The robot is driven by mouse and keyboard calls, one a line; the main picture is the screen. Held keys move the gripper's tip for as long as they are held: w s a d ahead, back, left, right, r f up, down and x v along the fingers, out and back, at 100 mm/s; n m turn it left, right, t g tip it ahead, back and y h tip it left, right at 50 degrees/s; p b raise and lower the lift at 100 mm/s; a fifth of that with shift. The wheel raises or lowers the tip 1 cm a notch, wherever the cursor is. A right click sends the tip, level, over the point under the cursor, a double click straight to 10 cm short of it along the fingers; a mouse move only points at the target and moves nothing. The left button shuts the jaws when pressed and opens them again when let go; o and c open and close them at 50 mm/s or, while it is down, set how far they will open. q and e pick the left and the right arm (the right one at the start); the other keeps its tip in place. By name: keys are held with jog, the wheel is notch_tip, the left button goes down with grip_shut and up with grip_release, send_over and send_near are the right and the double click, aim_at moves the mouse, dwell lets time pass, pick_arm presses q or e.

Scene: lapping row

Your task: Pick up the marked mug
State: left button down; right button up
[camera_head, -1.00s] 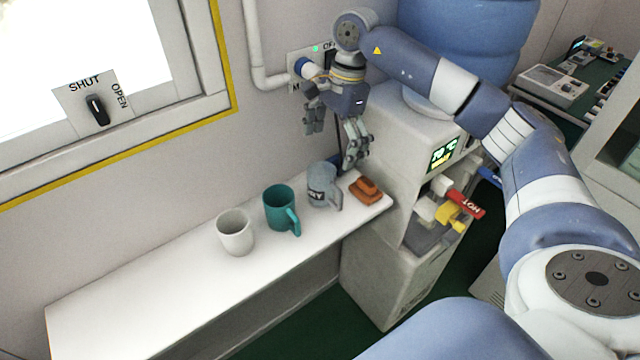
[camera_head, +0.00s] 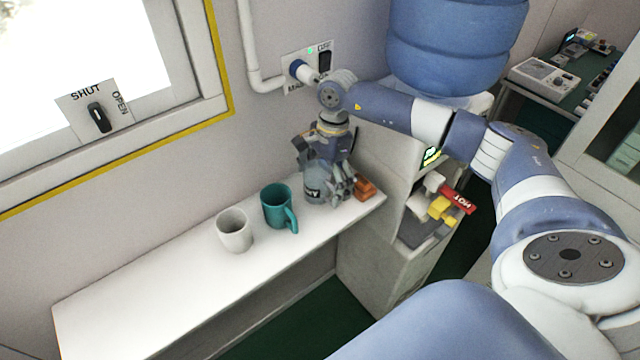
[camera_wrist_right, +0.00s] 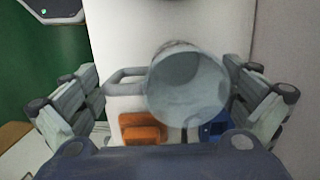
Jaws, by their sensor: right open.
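The marked mug is a grey-blue mug (camera_head: 312,190) with dark lettering. It stands upright near the right end of the white shelf (camera_head: 150,290). My right gripper (camera_head: 327,180) is over it, with fingers reaching down on both sides and hiding much of it. In the right wrist view the mug (camera_wrist_right: 187,88) is seen from above, empty, its handle to the left. It lies between the open fingers of my right gripper (camera_wrist_right: 168,105), with gaps on both sides. My left gripper is not in view.
A teal mug (camera_head: 276,207) and a white mug (camera_head: 234,231) stand left of the marked mug. An orange block (camera_head: 365,188) lies just right of it. A water dispenser (camera_head: 385,215) with a blue bottle (camera_head: 455,50) stands beside the shelf end. The shelf's left part is clear.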

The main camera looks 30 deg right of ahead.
jog(key=shift+c, duration=0.2)
jog(key=c, duration=0.8)
jog(key=shift+r, duration=0.1)
